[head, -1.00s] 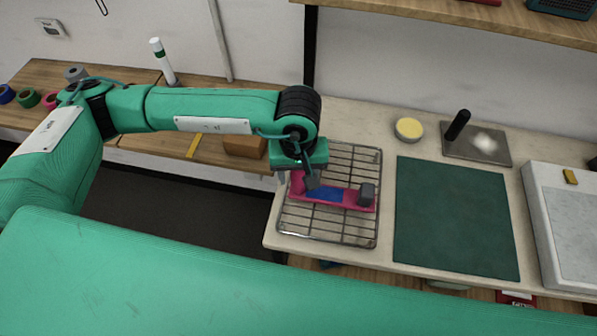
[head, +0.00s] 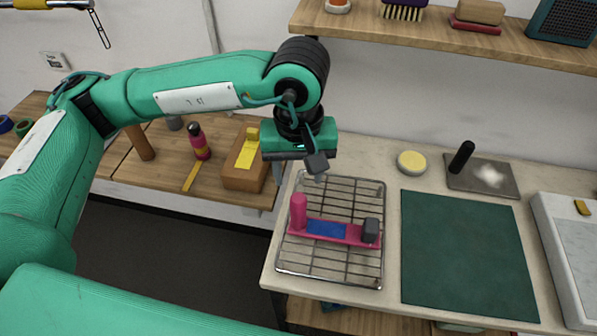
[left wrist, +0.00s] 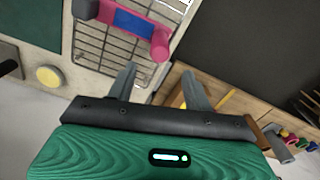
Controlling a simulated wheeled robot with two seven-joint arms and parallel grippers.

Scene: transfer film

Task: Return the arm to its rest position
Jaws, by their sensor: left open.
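My left arm (head: 205,92) reaches in from the left in the head view, teal with a black wrist joint. My left gripper (head: 297,170) hangs above the back left of the wire rack, open, with nothing between its fingers. It also shows in the left wrist view (left wrist: 160,88), its two grey fingers spread apart. A pink holder (head: 345,231) with a blue patch, a pink upright knob at its left and a dark block at its right lies on the wire rack (head: 330,274). The holder (left wrist: 163,42) is apart from the fingers in the left wrist view. My right gripper is out of view.
A dark green mat (head: 465,250) lies right of the rack. A yellow-topped round dish (head: 411,162) and a metal plate (head: 483,178) stand behind it. A wooden shelf (head: 430,38) overhangs the bench. A brown box (head: 243,172) and a bottle (head: 199,142) stand on the left bench.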

